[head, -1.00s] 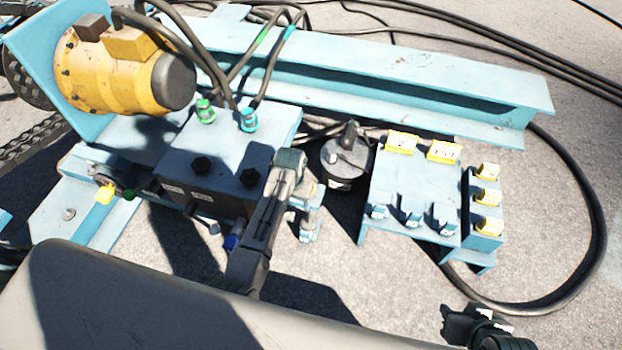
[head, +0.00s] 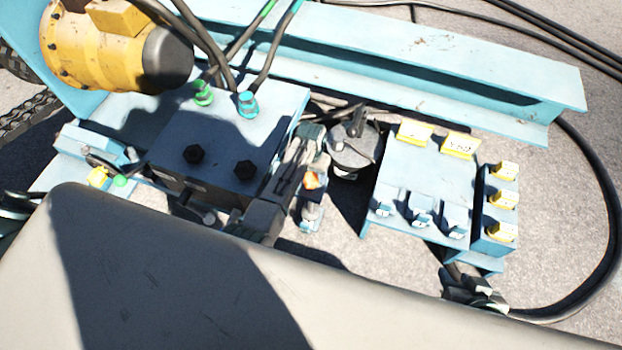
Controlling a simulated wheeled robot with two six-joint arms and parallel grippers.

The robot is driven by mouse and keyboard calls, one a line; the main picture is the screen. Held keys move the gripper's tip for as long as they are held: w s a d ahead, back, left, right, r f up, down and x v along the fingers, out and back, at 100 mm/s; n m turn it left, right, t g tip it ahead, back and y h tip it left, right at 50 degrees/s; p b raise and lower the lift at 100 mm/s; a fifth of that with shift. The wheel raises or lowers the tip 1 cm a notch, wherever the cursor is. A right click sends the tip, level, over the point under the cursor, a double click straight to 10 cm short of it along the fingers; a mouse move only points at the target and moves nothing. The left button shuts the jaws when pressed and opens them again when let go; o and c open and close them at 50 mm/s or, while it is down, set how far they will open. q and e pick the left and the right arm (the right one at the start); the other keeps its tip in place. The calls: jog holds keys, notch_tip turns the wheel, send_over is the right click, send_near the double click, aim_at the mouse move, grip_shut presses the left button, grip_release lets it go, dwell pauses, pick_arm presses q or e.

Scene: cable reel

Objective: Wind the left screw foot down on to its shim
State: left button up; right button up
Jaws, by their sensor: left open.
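My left gripper (head: 302,150) is at the right end of the blue block, its dark arm coming up from below. It looks open, and nothing can be made out between its fingers. A small blue upright fitting with an orange part (head: 311,200) stands just beside and below it; it may be the left screw foot, but I cannot be sure. Any shim under it is hidden or too small to tell. My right gripper (head: 474,290) is at the lower right, below the small blue table; whether it is open or shut is unclear.
The blue block (head: 225,125) carries black bolts and hose fittings. A yellow motor (head: 100,50) is at upper left. A dark round pot (head: 352,150) stands right of my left gripper. A blue table (head: 420,180) with yellow tags stands beyond it. A blue beam (head: 430,70) runs behind.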

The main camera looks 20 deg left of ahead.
aim_at(311, 177)
pick_arm(q)
jog(key=shift+f+b, duration=0.45)
jog(key=shift+f, duration=1.5)
pick_arm(e)
jog(key=shift+w+a+f+t, duration=0.25)
jog(key=shift+a+f+t, duration=0.1)
jog(key=shift+t, duration=0.25)
pick_arm(q)
jog(key=c, duration=0.9)
jog(key=shift+r, duration=0.1)
pick_arm(e)
jog(key=shift+s+r, duration=0.1)
